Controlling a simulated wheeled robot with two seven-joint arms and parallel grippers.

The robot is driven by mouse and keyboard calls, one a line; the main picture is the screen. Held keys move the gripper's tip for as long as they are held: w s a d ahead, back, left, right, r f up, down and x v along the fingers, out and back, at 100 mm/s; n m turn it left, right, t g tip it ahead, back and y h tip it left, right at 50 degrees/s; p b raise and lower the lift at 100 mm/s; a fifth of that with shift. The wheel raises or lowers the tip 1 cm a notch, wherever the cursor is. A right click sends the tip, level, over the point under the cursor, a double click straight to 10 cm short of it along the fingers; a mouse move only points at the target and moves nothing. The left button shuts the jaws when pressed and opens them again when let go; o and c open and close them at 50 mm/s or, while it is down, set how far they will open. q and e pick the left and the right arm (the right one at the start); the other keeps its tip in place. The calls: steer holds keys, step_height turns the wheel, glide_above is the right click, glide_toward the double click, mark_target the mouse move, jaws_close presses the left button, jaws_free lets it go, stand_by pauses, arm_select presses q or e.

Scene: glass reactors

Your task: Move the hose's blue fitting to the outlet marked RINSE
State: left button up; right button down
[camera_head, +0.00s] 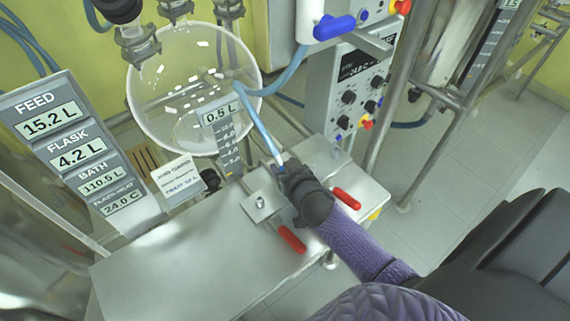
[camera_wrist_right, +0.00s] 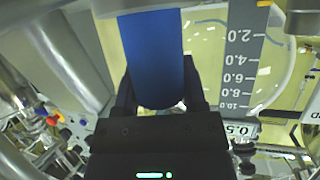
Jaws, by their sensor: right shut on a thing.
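My right gripper (camera_head: 283,166) is over the steel bench and shut on the hose's blue fitting. In the right wrist view the blue fitting (camera_wrist_right: 152,58) fills the space between the two dark fingers of the gripper (camera_wrist_right: 157,95). In the head view the light blue hose (camera_head: 258,125) rises from the gripper to the upper left, in front of the glass flask. The fitting is mostly hidden there by the gripper. No RINSE marking can be read in either view. My left gripper is not in view.
The steel bench (camera_head: 180,268) carries two red levers, one (camera_head: 346,198) right of my wrist and one (camera_head: 291,238) nearer. Behind stands the round glass flask (camera_head: 165,75). A readout panel (camera_head: 75,150) is left, a control box (camera_head: 345,95) right. The bench's front left is clear.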

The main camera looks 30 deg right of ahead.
stand_by(0.4)
steer(key=shift+c, duration=0.3)
jaws_free()
steer(key=p+v, duration=0.3)
steer(key=v, duration=0.7)
steer(key=shift+d, duration=0.1)
